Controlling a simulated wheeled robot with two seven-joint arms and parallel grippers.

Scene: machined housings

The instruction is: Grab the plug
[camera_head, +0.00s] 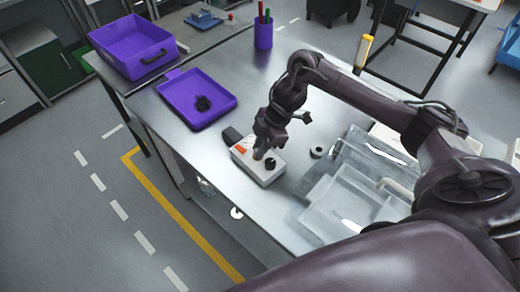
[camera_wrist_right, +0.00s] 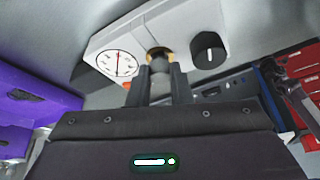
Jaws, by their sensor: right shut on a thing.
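A white housing (camera_head: 262,172) stands on the metal table, with a round gauge (camera_wrist_right: 117,64) and a black knob (camera_wrist_right: 208,50) on its face. My right gripper (camera_head: 258,153) reaches down over the housing's top from my right arm. In the right wrist view its two dark fingers (camera_wrist_right: 161,82) are closed on a grey plug (camera_wrist_right: 160,88). The plug's far end is at a brass-coloured ring in the housing's face, between gauge and knob. I cannot tell how deep it sits. My left gripper is not in view.
A purple tray (camera_head: 175,95) holding a dark part lies further back on the table. A black ring (camera_head: 317,151) and clear plastic bins (camera_head: 330,208) are right of the housing. A purple pen cup (camera_head: 263,36) and a purple bin (camera_head: 120,58) stand farther off.

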